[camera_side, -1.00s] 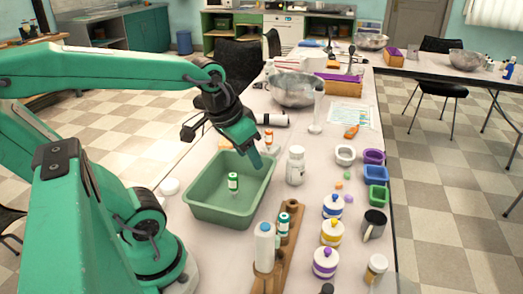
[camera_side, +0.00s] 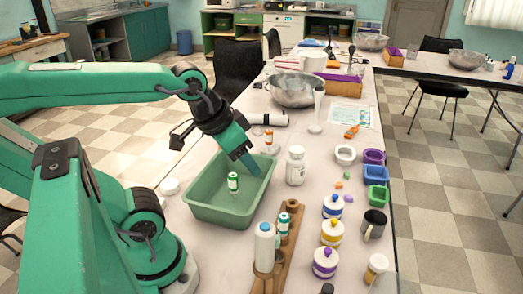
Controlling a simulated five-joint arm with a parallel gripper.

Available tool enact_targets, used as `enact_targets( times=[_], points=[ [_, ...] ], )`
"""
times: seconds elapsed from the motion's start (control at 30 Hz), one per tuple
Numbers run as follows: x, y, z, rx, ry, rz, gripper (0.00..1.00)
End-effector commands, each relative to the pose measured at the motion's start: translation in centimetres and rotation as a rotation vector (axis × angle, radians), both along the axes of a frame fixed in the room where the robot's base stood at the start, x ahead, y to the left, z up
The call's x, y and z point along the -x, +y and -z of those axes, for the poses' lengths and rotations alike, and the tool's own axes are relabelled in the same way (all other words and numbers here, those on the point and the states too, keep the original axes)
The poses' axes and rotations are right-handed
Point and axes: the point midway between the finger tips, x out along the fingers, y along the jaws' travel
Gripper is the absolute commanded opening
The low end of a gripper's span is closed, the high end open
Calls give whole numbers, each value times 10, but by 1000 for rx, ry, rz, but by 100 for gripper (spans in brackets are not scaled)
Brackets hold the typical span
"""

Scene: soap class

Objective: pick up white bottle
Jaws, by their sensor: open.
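A white bottle (camera_side: 296,167) with a white cap stands upright on the table, just right of the green bin. Another white bottle (camera_side: 265,246) with a pale blue top stands in the wooden rack at the front. My gripper (camera_side: 250,167) is open and points down over the right side of the green bin (camera_side: 222,213), left of the capped white bottle and apart from it. The gap between its fingers is hard to see from this side. A small green-and-white vial (camera_side: 233,183) stands inside the bin.
A wooden rack (camera_side: 284,262) holds a teal-labelled vial (camera_side: 283,226). Several lidded jars (camera_side: 330,232), a dark mug (camera_side: 374,224) and coloured moulds (camera_side: 376,174) stand to the right. An orange-capped vial (camera_side: 269,140), a glass cylinder (camera_side: 317,112) and a metal bowl (camera_side: 294,90) stand behind.

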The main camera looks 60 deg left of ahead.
Motion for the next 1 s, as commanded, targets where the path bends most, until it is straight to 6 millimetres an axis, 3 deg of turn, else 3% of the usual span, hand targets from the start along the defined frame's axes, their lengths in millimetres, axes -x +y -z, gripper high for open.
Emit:
enact_targets(
  times=[0.13,0.3,0.73,1.0],
  points=[
    [0,0,0,0,0,0,47],
    [0,0,0,0,0,0,80],
    [-4,1,-2,-3,6,1,81],
    [-28,9,-10,-21,57,7,81]
  ],
)
